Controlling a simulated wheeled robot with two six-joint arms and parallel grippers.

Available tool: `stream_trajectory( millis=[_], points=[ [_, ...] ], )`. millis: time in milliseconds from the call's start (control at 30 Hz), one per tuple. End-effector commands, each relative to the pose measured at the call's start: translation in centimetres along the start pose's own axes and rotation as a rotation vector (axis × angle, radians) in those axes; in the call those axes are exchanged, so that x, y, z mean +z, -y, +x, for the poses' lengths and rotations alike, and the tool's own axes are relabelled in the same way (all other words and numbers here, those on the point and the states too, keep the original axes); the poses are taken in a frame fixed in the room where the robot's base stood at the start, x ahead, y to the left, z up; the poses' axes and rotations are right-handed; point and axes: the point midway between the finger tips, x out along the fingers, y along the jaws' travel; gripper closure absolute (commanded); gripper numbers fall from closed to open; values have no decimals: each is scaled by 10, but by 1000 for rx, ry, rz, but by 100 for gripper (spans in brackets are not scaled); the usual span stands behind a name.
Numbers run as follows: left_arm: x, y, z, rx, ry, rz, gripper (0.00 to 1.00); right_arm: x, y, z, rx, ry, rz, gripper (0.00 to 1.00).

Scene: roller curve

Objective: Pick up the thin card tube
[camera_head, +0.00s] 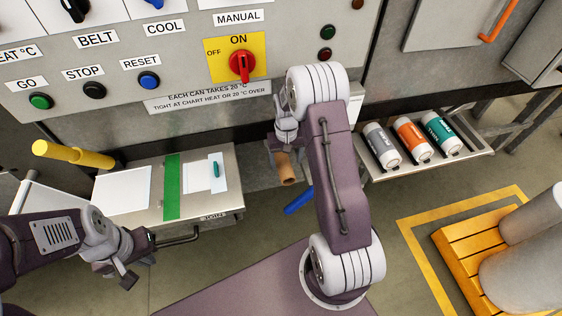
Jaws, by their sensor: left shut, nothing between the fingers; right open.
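The thin card tube (286,174) is a short brown cylinder with an open end, in the middle of the view on a grey ledge or tray below the control panel. My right gripper (277,147) is at the tube's upper end, pointing down. It is open; whether its fingers touch the tube or stand around it I cannot tell. My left gripper (126,279) is shut and empty at the lower left, well away from the tube.
A bench (235,203) with papers, a green strip and a small green object stands left. A blue lever (298,202) is close below the tube. Several cans (411,139) sit on a shelf at right. The panel (190,60) with a red switch rises behind. A yellow handle (72,153) sticks out left.

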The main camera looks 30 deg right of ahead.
Motion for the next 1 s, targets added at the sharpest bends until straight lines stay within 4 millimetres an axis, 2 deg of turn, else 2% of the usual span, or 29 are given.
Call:
stream_trajectory(
  millis=[67,300,567,600,833,1000],
  points=[
    [0,0,0,0,0,0,100,0,0,4,0,0,0,25],
    [0,0,4,0,0,0,100,-1,1,46,0,2,0,25],
    [0,0,4,0,0,0,100,-2,1,51,0,-2,0,25],
    [0,0,4,0,0,0,100,-2,1,51,0,-2,0,28],
    [0,0,4,0,0,0,100,-2,1,51,0,-2,0,92],
    [0,0,4,0,0,0,100,-2,1,51,0,-2,0,93]
  ],
)
